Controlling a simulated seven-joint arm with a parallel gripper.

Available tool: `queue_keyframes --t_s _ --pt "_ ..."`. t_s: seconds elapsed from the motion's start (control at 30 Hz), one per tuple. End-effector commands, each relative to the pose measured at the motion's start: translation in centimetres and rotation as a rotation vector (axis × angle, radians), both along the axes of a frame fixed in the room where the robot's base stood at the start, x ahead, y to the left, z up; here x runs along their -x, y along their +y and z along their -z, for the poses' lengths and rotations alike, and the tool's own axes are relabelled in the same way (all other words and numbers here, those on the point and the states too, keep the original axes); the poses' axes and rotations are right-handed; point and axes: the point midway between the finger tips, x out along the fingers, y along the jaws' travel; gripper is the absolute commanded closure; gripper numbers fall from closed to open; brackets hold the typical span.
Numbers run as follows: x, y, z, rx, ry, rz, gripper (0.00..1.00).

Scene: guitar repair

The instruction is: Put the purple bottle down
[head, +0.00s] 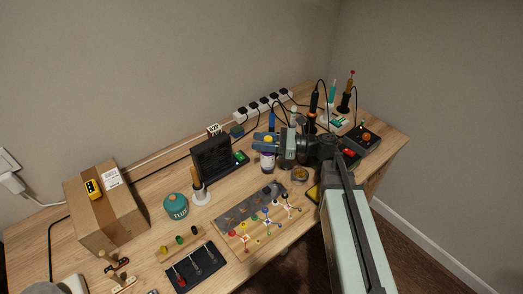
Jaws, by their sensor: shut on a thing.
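The purple bottle (267,161) stands out below my gripper's fingers in the head view, upright, with a pale band around it. My gripper (267,142) reaches in from the right and is shut on the bottle's upper part. The fingers hide the bottle's top. The bottle's base is at or very near the wooden table (160,228); I cannot tell whether it touches.
A black upright unit (212,159) stands left of the bottle. A grey parts mat (250,207) lies in front, with a small round dish (299,175) to the right. A teal round container (176,206) and cardboard box (105,208) are farther left. A power strip (263,106) runs behind.

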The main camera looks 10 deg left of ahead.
Motion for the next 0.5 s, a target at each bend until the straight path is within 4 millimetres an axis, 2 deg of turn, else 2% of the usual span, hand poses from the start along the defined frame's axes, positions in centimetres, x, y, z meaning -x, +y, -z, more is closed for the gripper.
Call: queue_keyframes --t_s 0.33,0.5 --pt "0.0 0.0 3.3 0.000 0.002 0.000 1.00" --pt "0.0 0.0 4.0 -0.001 0.000 0.000 1.00"
